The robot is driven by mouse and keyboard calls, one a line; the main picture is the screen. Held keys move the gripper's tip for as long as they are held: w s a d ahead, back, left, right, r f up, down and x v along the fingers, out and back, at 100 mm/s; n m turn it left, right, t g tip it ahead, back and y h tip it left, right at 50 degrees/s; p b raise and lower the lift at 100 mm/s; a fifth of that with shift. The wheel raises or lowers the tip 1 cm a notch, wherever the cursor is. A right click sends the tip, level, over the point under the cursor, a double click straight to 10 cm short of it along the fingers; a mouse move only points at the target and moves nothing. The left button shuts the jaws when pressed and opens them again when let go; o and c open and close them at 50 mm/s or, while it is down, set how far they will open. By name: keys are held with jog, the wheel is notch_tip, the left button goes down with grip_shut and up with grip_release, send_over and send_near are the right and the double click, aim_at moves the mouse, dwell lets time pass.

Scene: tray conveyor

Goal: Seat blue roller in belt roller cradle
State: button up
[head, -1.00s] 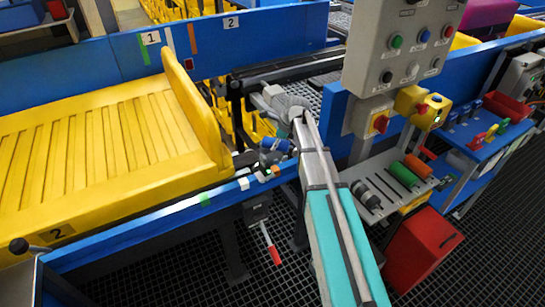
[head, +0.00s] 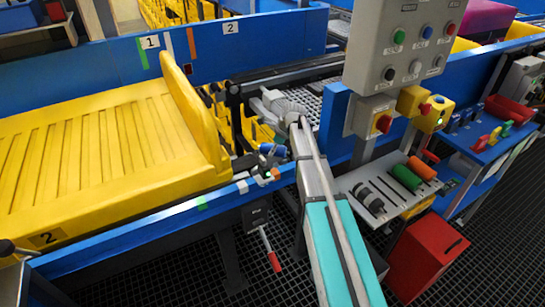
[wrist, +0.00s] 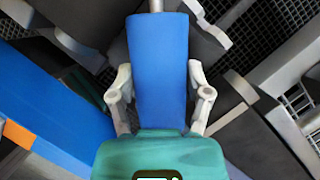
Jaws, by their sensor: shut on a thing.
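The blue roller (head: 266,149) is in my gripper (head: 276,158), at the gap just right of the yellow tray's end wall. In the wrist view the blue roller (wrist: 158,60) lies lengthwise between the two grey fingers (wrist: 160,92), which are shut on its sides. A grey shaft end (wrist: 156,5) sticks out of its far end. Dark grey parts (wrist: 200,40) lie under and beside the roller. The belt roller cradle is not clearly made out; my gripper and the roller cover that spot. I cannot tell whether the roller touches it.
The yellow tray (head: 190,165) stands close on the left. The blue side rail (head: 150,232) runs in front, with a red-handled lever (head: 269,250) below it. A grey control box (head: 405,45) hangs to the right, above a shelf (head: 375,215) with green, orange and black rollers.

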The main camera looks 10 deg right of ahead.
jog(key=shift+w+f+b, duration=0.3)
jog(key=shift+f, duration=0.15)
jog(key=shift+f+b, duration=1.4)
jog(key=shift+f+b, duration=0.3)
jog(key=shift+f+b, duration=0.3)
jog(key=o, duration=1.3)
jog(key=shift+o, duration=0.2)
jog(key=shift+r, duration=0.15)
